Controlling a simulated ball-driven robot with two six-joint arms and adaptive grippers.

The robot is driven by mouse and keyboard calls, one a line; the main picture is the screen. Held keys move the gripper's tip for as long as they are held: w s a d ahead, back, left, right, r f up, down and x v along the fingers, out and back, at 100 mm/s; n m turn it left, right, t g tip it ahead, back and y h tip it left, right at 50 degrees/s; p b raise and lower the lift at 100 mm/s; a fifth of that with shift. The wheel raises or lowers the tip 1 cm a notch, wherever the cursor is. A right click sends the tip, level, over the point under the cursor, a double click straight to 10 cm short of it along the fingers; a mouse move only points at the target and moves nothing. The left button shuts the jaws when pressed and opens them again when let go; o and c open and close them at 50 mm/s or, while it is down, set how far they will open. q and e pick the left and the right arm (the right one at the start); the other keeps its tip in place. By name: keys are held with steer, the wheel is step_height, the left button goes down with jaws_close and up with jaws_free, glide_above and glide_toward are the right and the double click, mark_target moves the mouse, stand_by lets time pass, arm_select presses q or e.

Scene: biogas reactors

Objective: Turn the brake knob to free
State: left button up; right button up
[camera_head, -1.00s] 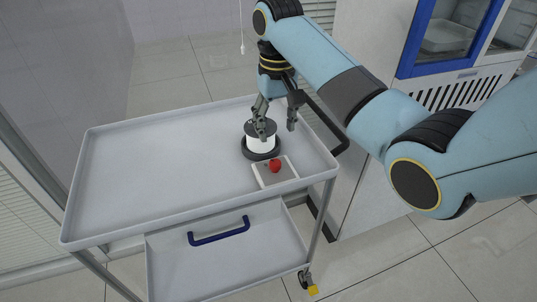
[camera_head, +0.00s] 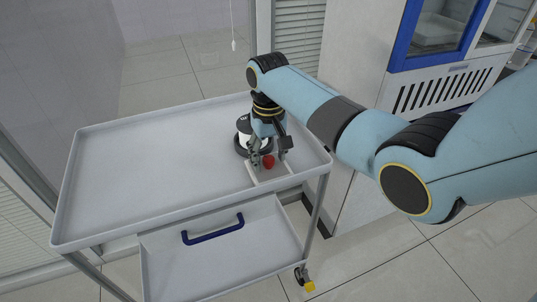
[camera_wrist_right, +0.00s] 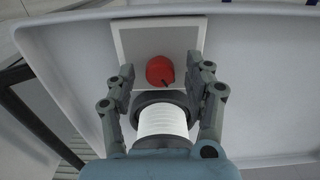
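The red brake knob (camera_head: 269,161) sits on a pale square plate (camera_head: 288,182) at the right end of the trolley top. In the right wrist view the knob (camera_wrist_right: 160,71) shows a small dark mark at its lower right, on the light plate (camera_wrist_right: 190,32). My right gripper (camera_head: 268,164) is open, its fingers on either side of the knob in the head view. In the wrist view the right gripper's fingertips (camera_wrist_right: 166,80) are spread wide, with gaps to the knob on both sides. My left gripper is not in view.
A white cylinder with a dark base (camera_head: 240,145) stands just behind the knob, close to my right gripper; it also shows between the fingers in the wrist view (camera_wrist_right: 162,121). The trolley top (camera_head: 150,170) has a raised rim and is clear on the left. A cabinet (camera_head: 365,60) stands behind right.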

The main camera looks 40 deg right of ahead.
jaws_close()
steer(key=m+p, duration=0.2)
steer(key=p, duration=0.1)
steer(key=shift+r, duration=0.25)
steer(key=m+p, duration=0.2)
steer(key=m, duration=0.1)
steer(key=m+p, duration=0.2)
steer(key=m, duration=0.1)
steer(key=shift+f+m, duration=0.1)
steer(key=shift+m, duration=0.2)
steer(key=shift+f+m+p, duration=0.1)
steer(key=shift+m+p, duration=0.6)
steer(key=shift+m, duration=1)
